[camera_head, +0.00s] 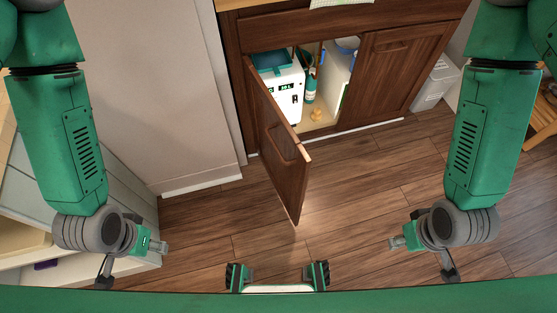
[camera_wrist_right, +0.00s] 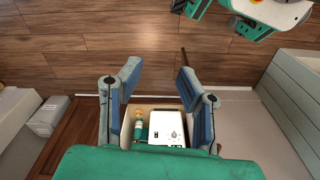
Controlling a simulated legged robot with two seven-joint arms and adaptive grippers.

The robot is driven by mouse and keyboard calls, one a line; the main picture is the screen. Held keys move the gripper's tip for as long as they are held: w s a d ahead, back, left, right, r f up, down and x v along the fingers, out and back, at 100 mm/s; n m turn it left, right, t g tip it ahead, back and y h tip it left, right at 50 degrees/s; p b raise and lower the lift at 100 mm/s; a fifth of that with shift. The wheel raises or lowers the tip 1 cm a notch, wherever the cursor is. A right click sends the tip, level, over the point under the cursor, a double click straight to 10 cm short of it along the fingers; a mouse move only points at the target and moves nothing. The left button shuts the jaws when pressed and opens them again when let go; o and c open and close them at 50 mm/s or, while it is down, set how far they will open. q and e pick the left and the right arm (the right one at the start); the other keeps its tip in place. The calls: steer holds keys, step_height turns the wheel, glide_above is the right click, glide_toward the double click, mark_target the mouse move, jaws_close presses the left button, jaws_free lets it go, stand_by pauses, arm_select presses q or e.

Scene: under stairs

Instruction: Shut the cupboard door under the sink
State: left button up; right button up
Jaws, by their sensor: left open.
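The brown wooden cupboard door (camera_head: 277,150) stands wide open in the head view. It is hinged at the left of the opening and juts out over the floor. Its right-hand neighbour door (camera_head: 392,68) is closed. Inside are a white box (camera_head: 283,85) and a green bottle (camera_head: 310,90). My left gripper (camera_head: 135,265) is open and empty, left of the open door and apart from it. My right gripper (camera_head: 422,262) is open and empty, well right of the door. The right wrist view shows its spread fingers (camera_wrist_right: 157,72) with the cupboard contents beyond.
A pale wall panel (camera_head: 150,90) stands left of the cupboard. White drawers (camera_head: 80,210) are at the lower left, near my left arm. A white bin (camera_head: 436,82) and a wooden stool (camera_head: 545,115) stand at the right. The wooden floor (camera_head: 370,190) right of the door is clear.

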steer(key=shift+w+f+n+b, duration=0.1)
steer(key=shift+f+n+b, duration=0.3)
steer(key=shift+f, duration=0.25)
jaws_close()
steer(key=w+a+f+n+t+y+b, duration=0.2)
steer(key=a+f+n+b, duration=0.1)
steer(key=a+n+b, duration=0.15)
steer(key=n+t+y+b, duration=1)
steer(key=n+b, duration=0.6)
steer(key=n, duration=0.4)
glide_toward(306, 171)
steer(key=s+a+r, duration=0.2)
steer(key=s+a, duration=0.1)
steer(key=a, duration=0.1)
steer(key=shift+n+y, duration=0.3)
steer(key=shift+n, duration=0.05)
steer(key=w+a+b, duration=0.1)
steer(key=w, duration=0.2)
steer(key=w+a+b, duration=0.1)
steer(key=w, duration=0.2)
steer(key=w+a+b, duration=0.1)
steer(key=w, duration=0.1)
steer(key=shift+w+a+r, duration=0.25)
steer(key=shift+w+a, duration=0.15)
steer(key=shift+d, duration=0.3)
